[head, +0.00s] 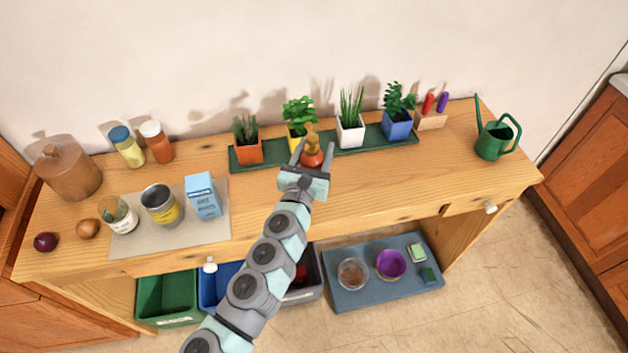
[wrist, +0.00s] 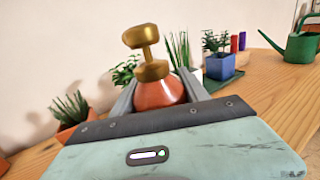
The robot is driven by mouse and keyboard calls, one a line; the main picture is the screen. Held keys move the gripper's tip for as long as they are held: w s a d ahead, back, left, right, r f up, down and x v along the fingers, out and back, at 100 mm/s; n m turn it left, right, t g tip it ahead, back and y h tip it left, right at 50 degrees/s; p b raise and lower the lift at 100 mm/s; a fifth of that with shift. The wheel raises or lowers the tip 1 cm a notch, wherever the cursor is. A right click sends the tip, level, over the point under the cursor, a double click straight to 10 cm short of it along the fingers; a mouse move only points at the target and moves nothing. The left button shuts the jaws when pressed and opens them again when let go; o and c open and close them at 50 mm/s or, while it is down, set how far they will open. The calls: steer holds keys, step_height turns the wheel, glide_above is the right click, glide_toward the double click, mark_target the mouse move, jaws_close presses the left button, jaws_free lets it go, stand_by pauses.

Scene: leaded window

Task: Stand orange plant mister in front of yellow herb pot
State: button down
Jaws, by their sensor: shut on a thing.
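The orange plant mister (head: 312,158) has a brass-coloured spray top and stands upright at the green tray's front edge, in front of the yellow herb pot (head: 292,134). My gripper (head: 313,155) is shut on the mister, one finger on each side of its body. In the wrist view the mister (wrist: 160,93) sits between my fingers, its brass top rising above them. The yellow pot is partly hidden by my gripper in the head view; in the wrist view only its leaves (wrist: 124,70) show. I cannot tell whether the mister's base touches the table.
The green tray (head: 372,141) also holds an orange pot (head: 247,149), a white pot (head: 350,131) and a blue pot (head: 396,125). A blue carton (head: 203,196) and cans stand on a grey mat to the left. A green watering can (head: 494,136) stands at the right. The table's front right is clear.

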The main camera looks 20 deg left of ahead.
steer(key=shift+f+b, duration=0.7)
steer(key=shift+f, duration=2.85)
steer(key=shift+f+b, duration=0.25)
steer(key=shift+b, duration=0.05)
steer(key=c, duration=0.6)
jaws_free()
steer(key=shift+r, duration=0.1)
steer(key=shift+o, duration=0.2)
